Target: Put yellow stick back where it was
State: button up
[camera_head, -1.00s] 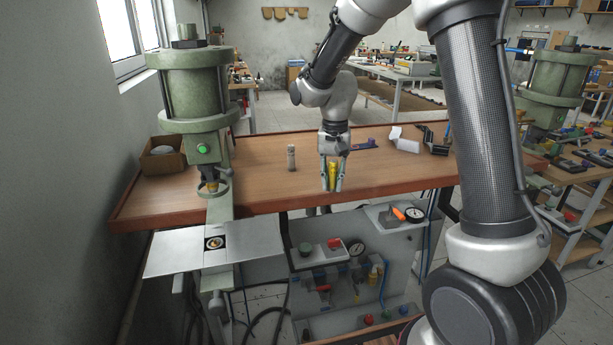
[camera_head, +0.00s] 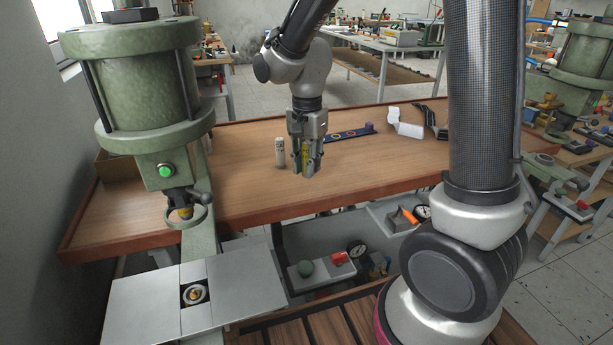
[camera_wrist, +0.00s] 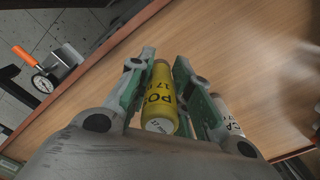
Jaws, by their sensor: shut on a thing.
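The yellow stick (camera_wrist: 159,98) is a short yellow cylinder with dark lettering and a pale end, seen between the fingers in the wrist view. My gripper (camera_head: 307,168) is shut on it and holds it over the wooden table (camera_head: 240,190). In the head view the stick (camera_head: 304,154) is mostly hidden by the fingers. I cannot tell whether its lower end touches the table. A pale grey cylinder (camera_head: 280,153) stands upright on the table just left of my gripper, and it shows partly behind the right finger in the wrist view (camera_wrist: 230,121).
A green press (camera_head: 150,90) stands at the left, with a metal plate (camera_head: 235,290) in front. A blue strip with rings (camera_head: 348,134) and a white bracket (camera_head: 404,122) lie behind and right of my gripper. The table's right front is clear. A gauge panel (camera_head: 350,232) sits below the edge.

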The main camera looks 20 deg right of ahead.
jog(key=shift+f, duration=1.9)
jog(key=shift+f, duration=0.2)
jog(key=o, duration=0.9)
jog(key=shift+r, duration=0.1)
